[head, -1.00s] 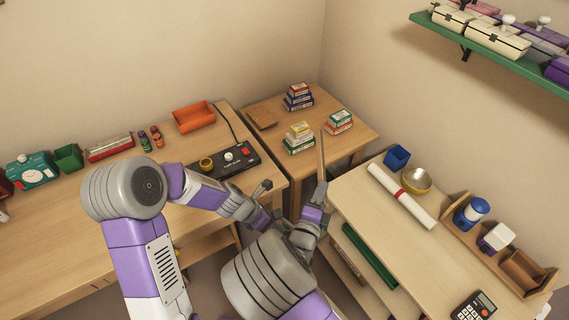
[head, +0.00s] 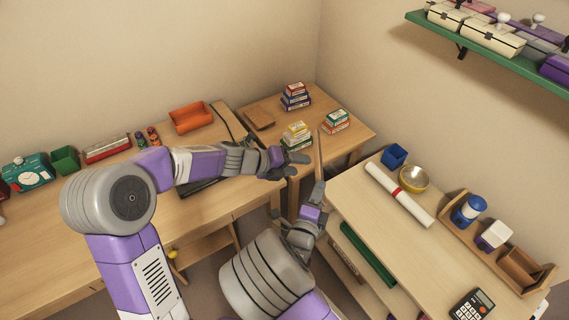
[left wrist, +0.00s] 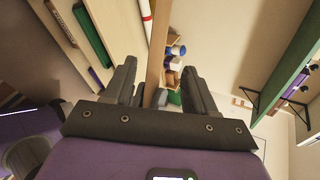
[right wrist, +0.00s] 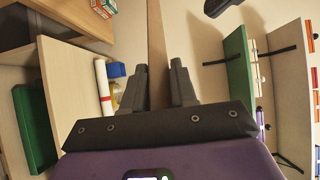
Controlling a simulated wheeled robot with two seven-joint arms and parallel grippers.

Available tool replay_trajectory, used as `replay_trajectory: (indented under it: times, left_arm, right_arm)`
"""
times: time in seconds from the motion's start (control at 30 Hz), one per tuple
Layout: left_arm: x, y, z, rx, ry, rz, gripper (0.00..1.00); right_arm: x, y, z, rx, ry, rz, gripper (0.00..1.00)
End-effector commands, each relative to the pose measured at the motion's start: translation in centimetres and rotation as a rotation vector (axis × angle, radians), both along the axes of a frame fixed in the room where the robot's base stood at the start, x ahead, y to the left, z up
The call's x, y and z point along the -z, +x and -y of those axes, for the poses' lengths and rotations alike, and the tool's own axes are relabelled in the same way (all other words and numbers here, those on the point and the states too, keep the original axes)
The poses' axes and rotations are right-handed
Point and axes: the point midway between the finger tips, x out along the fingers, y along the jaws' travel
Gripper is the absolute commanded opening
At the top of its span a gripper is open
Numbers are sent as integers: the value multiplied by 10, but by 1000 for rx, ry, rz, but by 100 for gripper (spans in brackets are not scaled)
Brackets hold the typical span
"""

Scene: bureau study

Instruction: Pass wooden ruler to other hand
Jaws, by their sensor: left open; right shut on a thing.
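The wooden ruler (head: 321,149) is a long thin tan strip standing nearly upright. My right gripper (head: 317,188) is shut on its lower part; the right wrist view shows the ruler (right wrist: 156,40) rising from between the fingers (right wrist: 160,72). My left gripper (head: 302,166) is open and level, just left of the ruler, its fingers pointing towards it. In the left wrist view the ruler (left wrist: 156,50) runs between the two spread fingers (left wrist: 160,72); I cannot tell whether either finger touches it.
A small corner table (head: 350,152) with stacked boxes (head: 297,135) stands behind the grippers. The desk (head: 60,215) is at left. A low cabinet (head: 345,190) at right bears a paper roll (head: 385,183) and a bowl (head: 414,178). A green shelf (head: 480,50) hangs upper right.

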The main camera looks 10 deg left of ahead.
Motion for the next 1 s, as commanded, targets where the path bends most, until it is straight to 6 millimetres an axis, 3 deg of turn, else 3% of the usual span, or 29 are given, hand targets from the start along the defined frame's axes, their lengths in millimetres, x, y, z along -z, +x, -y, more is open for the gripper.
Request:
replay_trajectory:
  times: [0.3, 0.8, 0.83, 1.0]
  left_arm:
    - [30, 24, 42, 3, 1, -1, 56]
    - [39, 33, 54, 1, 3, 1, 56]
    - [39, 33, 54, 1, 3, 1, 54]
    - [39, 32, 54, 1, 3, 1, 28]
  right_arm:
    - [0, 0, 0, 0, 0, 1, 0]
    - [0, 0, 0, 0, 0, 1, 0]
    - [0, 0, 0, 0, 0, 1, 0]
    - [0, 0, 0, 0, 0, 1, 0]
